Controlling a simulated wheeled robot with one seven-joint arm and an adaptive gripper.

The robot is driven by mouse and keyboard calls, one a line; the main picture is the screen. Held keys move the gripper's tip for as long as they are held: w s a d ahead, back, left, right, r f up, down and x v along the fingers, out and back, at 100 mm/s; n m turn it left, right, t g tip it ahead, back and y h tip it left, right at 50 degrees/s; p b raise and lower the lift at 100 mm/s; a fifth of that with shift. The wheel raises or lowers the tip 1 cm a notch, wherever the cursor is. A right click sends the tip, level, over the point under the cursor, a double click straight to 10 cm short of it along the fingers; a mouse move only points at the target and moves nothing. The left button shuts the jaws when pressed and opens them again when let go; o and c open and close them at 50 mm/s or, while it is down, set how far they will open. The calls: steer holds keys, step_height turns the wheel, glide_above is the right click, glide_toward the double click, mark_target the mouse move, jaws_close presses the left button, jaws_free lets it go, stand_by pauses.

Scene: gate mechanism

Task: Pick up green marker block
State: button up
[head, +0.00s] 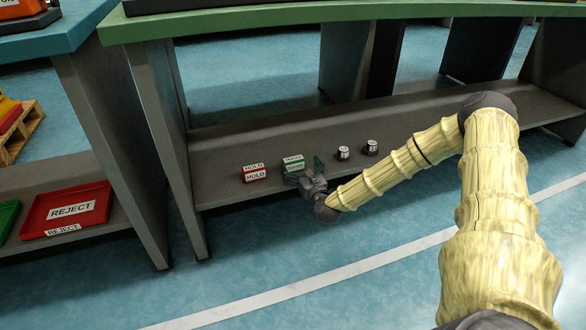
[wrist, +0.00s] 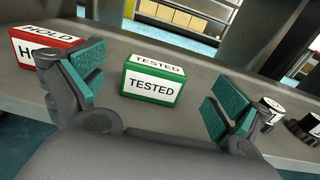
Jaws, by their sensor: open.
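The green marker block (head: 293,165) stands on the lower grey shelf under the green-topped table. It has white labels reading TESTED. In the wrist view the block (wrist: 153,80) is upright and lies ahead, between my gripper's two teal-padded fingers. My gripper (head: 305,174) is at the front of the shelf, close to the block. In the wrist view my gripper (wrist: 158,88) is open and empty, with visible gaps between the block and each finger. In the head view the gripper partly covers the block's lower right.
A red HOLD block (head: 255,173) stands just left of the green block. Two small dark cylinders with white labels (head: 343,153) (head: 371,147) stand to the right. The shelf (head: 225,150) has upright table legs at its left. A red REJECT tray (head: 68,210) is on another shelf.

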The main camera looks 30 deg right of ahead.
mark_target(295, 163)
steer(key=shift+w+d+f+b, duration=0.15)
steer(key=shift+w+b, duration=0.4)
steer(key=shift+w, duration=0.25)
steer(key=shift+w+d+f+b, duration=0.1)
steer(key=shift+w+f+b, duration=0.1)
steer(key=shift+w+b, duration=0.5)
steer(key=shift+w+d+f+b, duration=0.15)
steer(key=shift+w+b, duration=0.3)
steer(key=shift+w, duration=0.45)
steer(key=shift+w+d+r, duration=0.1)
steer(key=shift+w+r, duration=0.05)
steer(key=shift+w, duration=0.25)
steer(key=c, duration=1.1)
